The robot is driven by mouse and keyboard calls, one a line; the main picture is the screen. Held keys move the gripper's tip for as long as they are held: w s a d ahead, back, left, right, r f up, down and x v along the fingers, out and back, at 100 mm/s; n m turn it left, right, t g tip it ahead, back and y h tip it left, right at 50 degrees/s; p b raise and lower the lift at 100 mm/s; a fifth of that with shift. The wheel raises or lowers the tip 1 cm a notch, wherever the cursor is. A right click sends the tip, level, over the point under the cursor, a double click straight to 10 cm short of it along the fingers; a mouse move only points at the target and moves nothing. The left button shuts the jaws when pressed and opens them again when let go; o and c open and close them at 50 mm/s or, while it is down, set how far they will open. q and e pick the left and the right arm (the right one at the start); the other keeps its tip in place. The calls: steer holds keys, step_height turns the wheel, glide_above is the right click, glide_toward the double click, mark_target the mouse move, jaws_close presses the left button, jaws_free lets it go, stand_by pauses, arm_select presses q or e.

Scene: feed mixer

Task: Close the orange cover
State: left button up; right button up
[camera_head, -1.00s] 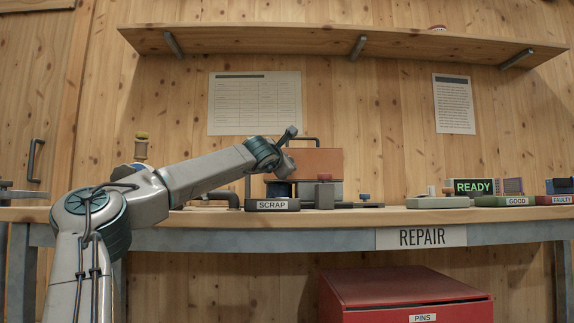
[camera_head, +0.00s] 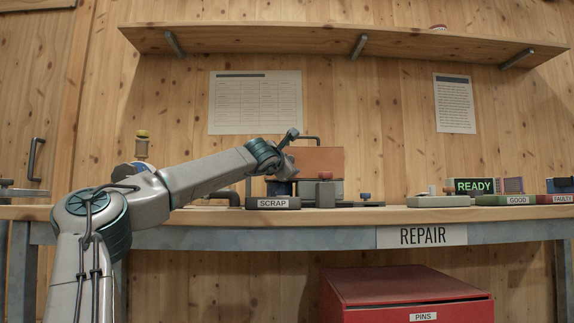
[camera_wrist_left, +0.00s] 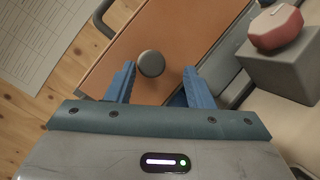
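The orange cover (camera_head: 322,160) stands upright, raised, at the back of the bench in the head view. In the left wrist view it is a broad orange-brown panel (camera_wrist_left: 200,30) with a round dark knob (camera_wrist_left: 151,63). My left gripper (camera_wrist_left: 159,70) is open, its two blue fingers apart on either side of the knob. A gap shows between the knob and each finger; I cannot tell how deep the knob sits between them. In the head view my left gripper (camera_head: 289,163) is in front of the cover's left part and hides some of it. My right gripper is not in view.
A grey block with a red top (camera_wrist_left: 284,55) is close right of the gripper. The SCRAP tray (camera_head: 272,203) is on the bench (camera_head: 330,217) below it. A READY display (camera_head: 474,186), GOOD tray (camera_head: 516,200) and FAULTY tray (camera_head: 561,199) are at right. A shelf (camera_head: 300,40) hangs above.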

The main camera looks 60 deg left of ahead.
arm_select(q)
steer(key=v, duration=1)
steer(key=shift+s+d+f, duration=0.15)
steer(key=shift+s+d, duration=0.1)
steer(key=shift+s, duration=0.1)
stand_by(0.3)
